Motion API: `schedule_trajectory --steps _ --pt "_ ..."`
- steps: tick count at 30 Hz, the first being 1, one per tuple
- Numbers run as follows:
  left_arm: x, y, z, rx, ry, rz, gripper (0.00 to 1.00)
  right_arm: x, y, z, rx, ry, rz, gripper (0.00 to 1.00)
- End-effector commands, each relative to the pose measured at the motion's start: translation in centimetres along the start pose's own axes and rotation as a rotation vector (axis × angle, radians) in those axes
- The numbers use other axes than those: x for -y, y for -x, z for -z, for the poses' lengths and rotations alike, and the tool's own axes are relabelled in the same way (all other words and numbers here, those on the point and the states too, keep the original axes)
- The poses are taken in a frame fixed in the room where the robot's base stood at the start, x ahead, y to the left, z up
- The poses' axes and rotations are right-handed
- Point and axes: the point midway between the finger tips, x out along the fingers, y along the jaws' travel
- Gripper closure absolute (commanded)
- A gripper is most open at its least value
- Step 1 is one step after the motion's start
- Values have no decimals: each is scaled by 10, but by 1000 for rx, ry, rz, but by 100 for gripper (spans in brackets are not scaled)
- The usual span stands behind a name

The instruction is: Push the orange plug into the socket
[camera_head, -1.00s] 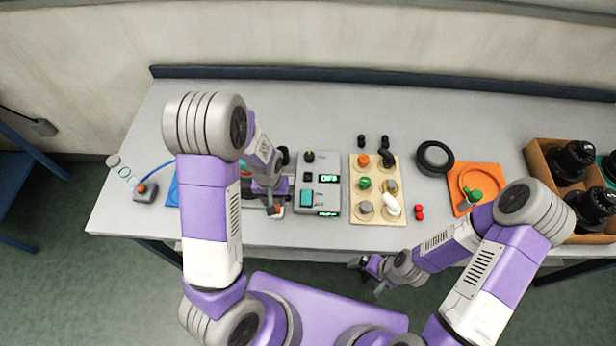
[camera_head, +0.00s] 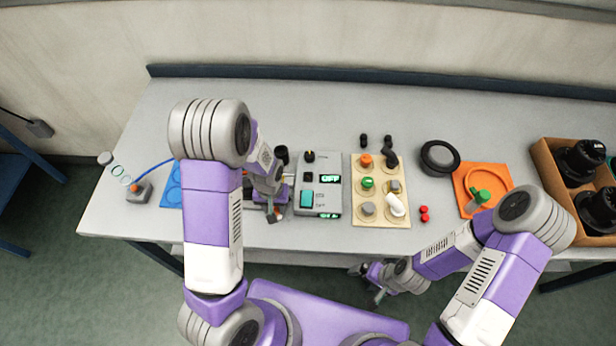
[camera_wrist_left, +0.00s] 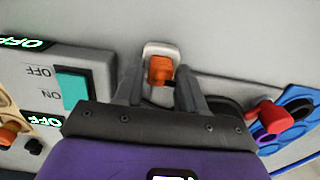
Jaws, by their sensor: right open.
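In the left wrist view the orange plug (camera_wrist_left: 160,69) sits against a pale socket block (camera_wrist_left: 160,48), between the two fingertips of my left gripper (camera_wrist_left: 160,86). The fingers are apart, one on each side of the plug; I cannot tell whether they touch it. How deep the plug sits is also unclear. In the head view my left gripper (camera_head: 272,212) is low at the table's front, left of the grey control box, and its arm hides much around it. My right gripper (camera_head: 367,284) is open and empty in front of the table edge.
The grey control box (camera_head: 320,186) with a teal switch and OFF displays stands close right of my left gripper. Blue mat (camera_head: 171,190) is left.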

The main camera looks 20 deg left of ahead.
Motion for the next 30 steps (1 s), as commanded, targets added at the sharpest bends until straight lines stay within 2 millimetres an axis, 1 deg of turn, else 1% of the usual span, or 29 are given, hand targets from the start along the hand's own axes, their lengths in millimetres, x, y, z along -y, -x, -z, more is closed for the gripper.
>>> schedule_trajectory --steps 1,8,13,16,30 --pt "0 0 0 0 0 0 64 0 0 0 0 0 0 0" --pt "0 0 0 0 0 0 99 0 0 0 0 0 0 0" --pt "0 1 0 0 0 0 100 0 1 0 0 0 0 0" --pt "0 7 0 -1 0 0 100 2 6 0 0 0 0 0" --pt "0 64 0 -1 0 0 100 19 50 -2 0 0 0 0"
